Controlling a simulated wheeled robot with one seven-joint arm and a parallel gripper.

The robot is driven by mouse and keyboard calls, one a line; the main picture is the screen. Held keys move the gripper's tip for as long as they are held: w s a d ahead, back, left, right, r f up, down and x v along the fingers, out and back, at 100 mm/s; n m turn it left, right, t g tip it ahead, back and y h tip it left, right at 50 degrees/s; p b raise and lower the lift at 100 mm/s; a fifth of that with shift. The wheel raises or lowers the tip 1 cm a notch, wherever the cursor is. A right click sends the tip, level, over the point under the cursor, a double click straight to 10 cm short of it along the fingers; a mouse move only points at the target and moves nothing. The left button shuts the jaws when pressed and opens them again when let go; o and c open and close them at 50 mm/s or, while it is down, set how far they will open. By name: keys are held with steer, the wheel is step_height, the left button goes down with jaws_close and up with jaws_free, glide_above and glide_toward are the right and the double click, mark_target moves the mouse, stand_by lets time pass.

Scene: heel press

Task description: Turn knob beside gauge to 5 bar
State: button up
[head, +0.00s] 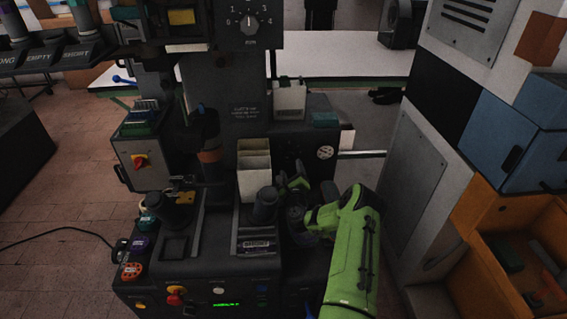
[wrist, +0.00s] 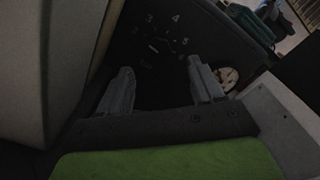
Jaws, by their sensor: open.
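A small round white gauge (head: 325,152) sits on the dark front panel of the machine in the head view. It also shows in the wrist view (wrist: 229,76), just right of my right finger. Beside it in the wrist view is a dark knob scale with pale numerals (wrist: 163,44); a 3 and a 4 are readable. The knob itself is too dark to make out well, and its setting is unclear. My gripper (wrist: 160,84) is open and empty, its two fingers on either side below the scale. In the head view my green wrist stands in front of the panel, and the fingertips are unclear.
A pale upright bin (head: 254,170) stands left of my gripper and fills the left of the wrist view. A dark cylindrical post (head: 265,207) is close by. A larger numbered dial (head: 249,24) is higher up. A grey cabinet (head: 405,190) rises on the right.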

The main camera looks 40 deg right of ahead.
mark_target(289, 157)
steer(key=shift+w+d+f, duration=0.15)
steer(key=shift+w+f, duration=0.15)
steer(key=shift+w, duration=0.05)
steer(key=b+x, duration=0.1)
steer(key=x, duration=0.6)
steer(key=shift+r, duration=0.1)
steer(key=c, duration=1.1)
steer(key=shift+o, duration=0.2)
